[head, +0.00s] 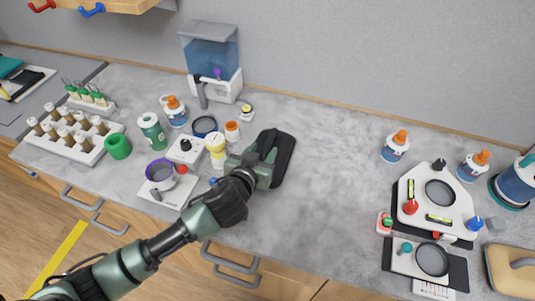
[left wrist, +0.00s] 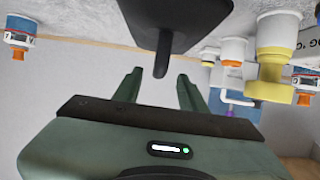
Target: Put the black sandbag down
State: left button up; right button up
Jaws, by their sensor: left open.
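The black sandbag (head: 284,158) is a dark flat piece with rounded corners, on the grey counter (head: 325,165) just beyond my left gripper (head: 267,165). My left gripper hides its near left part in the head view. In the left wrist view the black sandbag (left wrist: 175,18) fills the top middle, and its short dark handle points at the space between the fingers of my left gripper (left wrist: 158,88). The two green fingers are apart, with a gap on both sides of the handle. My right gripper is not in view.
Yellow-white bottles (head: 216,148) and an orange-capped vial (head: 232,131) stand close left of the sandbag. A white balance-like device (head: 165,187) is further left. A water dispenser (head: 212,60) stands behind. The counter right of the sandbag is clear up to a white levelled instrument (head: 437,203).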

aim_at(269, 142)
pick_arm(q)
jog(key=shift+w+d+f, duration=0.1)
jog(key=shift+w+d, duration=0.1)
jog(key=shift+w, duration=0.3)
jog(key=shift+w+d+p, duration=0.1)
jog(key=shift+w+p, duration=0.25)
jog(key=shift+p, duration=0.1)
jog(key=x, duration=0.1)
jog(key=p+x, duration=0.1)
jog(key=x, duration=0.1)
jog(key=shift+w+d+r, duration=0.15)
jog(key=shift+r, duration=0.1)
jog(key=shift+w+d+f, duration=0.2)
jog(key=shift+w+f, duration=0.1)
jog(key=shift+w, duration=0.15)
jog(key=shift+a, duration=0.1)
grip_shut()
